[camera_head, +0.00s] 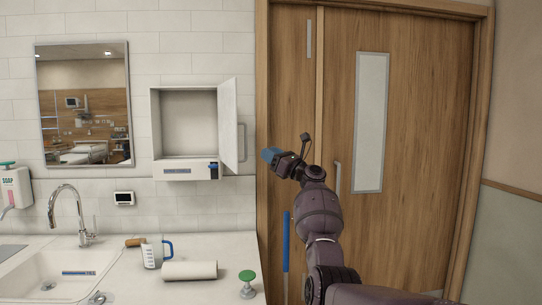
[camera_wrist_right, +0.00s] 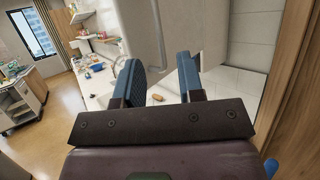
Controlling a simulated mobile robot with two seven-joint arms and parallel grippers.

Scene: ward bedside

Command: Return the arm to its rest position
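My right arm (camera_head: 318,215) rises from the lower right of the head view, in front of the wooden door. Its right gripper (camera_head: 270,156) is up beside the open wall cabinet, to the right of the cabinet door, apart from it in the picture. In the wrist view the right gripper (camera_wrist_right: 160,72) shows two blue finger pads standing apart with nothing between them. The white counter lies beyond the fingers. My left arm and left gripper are not in view.
The wall cabinet (camera_head: 188,124) has its door (camera_head: 229,122) swung open to the right. On the counter (camera_head: 215,245) are a measuring jug (camera_head: 152,255), a white roll (camera_head: 190,271) and a green-topped object (camera_head: 247,284). A sink (camera_head: 60,270) is at left. The wooden door (camera_head: 420,130) is behind the arm.

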